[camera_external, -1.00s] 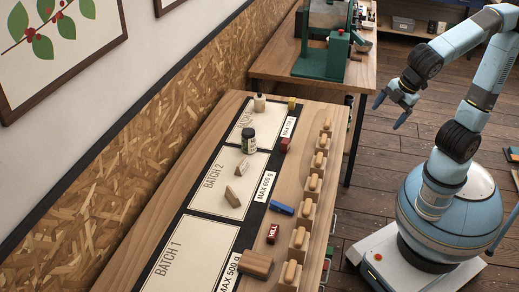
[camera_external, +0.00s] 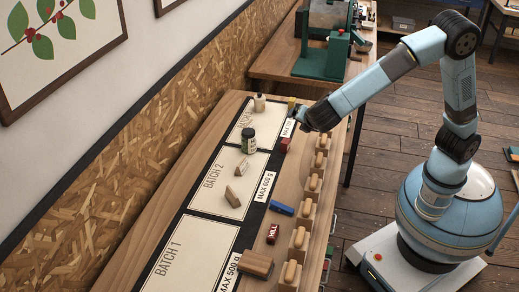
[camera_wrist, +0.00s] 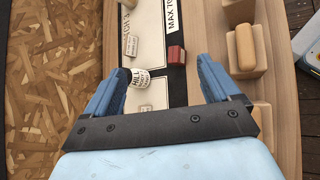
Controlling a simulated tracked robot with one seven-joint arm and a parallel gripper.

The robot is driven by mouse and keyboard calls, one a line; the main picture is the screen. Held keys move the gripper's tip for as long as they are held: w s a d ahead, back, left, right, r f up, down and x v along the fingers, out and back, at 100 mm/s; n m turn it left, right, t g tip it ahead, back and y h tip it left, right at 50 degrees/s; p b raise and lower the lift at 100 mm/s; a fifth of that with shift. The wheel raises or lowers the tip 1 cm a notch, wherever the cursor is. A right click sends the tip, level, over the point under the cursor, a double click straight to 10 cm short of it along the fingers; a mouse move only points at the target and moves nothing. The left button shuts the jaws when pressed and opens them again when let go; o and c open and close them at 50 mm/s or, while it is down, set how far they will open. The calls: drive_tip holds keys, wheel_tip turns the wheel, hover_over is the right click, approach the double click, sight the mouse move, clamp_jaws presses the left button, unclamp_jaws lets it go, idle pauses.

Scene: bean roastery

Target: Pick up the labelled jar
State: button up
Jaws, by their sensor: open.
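The labelled jar (camera_external: 248,142) is a small dark jar with a pale label, standing upright on the Batch 3 panel at its near edge. In the wrist view the jar (camera_wrist: 141,78) shows a white label with dark lettering, just right of the left finger's tip, which seems to cover part of it. My gripper (camera_external: 302,120) is over the table's right side, to the right of the jar and apart from it. In the wrist view my gripper (camera_wrist: 163,67) has its two blue fingers wide apart, with nothing held.
A red block (camera_external: 285,145) lies right of the jar. Several wooden holders (camera_external: 315,190) line the table's right edge. An OSB wall (camera_external: 150,130) bounds the left.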

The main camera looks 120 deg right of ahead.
sight(247, 132)
drive_tip(key=w+d+f+n+h, duration=0.2)
drive_tip(key=w+d+f, duration=0.2)
drive_tip(key=w+d+f+n+h, duration=0.3)
drive_tip(key=w+d+f, duration=0.1)
drive_tip(key=f, duration=0.1)
drive_tip(key=w+d+f+n+h, duration=0.2)
drive_tip(key=w+d+f+n, duration=0.1)
drive_tip(key=w+d+f, duration=0.1)
drive_tip(key=shift+w+d+f+g+h, duration=0.3)
drive_tip(key=shift+d+f+h, duration=0.1)
drive_tip(key=shift+d+f, duration=0.15)
drive_tip(key=shift+s+d, duration=0.2)
drive_tip(key=shift+d, duration=1)
drive_tip(key=shift+s+d, duration=0.25)
drive_tip(key=shift+d, duration=1)
drive_tip(key=shift+s+d, duration=0.2)
drive_tip(key=shift+d, duration=1)
drive_tip(key=shift+c, duration=0.3)
drive_tip(key=c, duration=1.1)
drive_tip(key=shift+r, duration=0.15)
drive_tip(key=shift+c, duration=0.3)
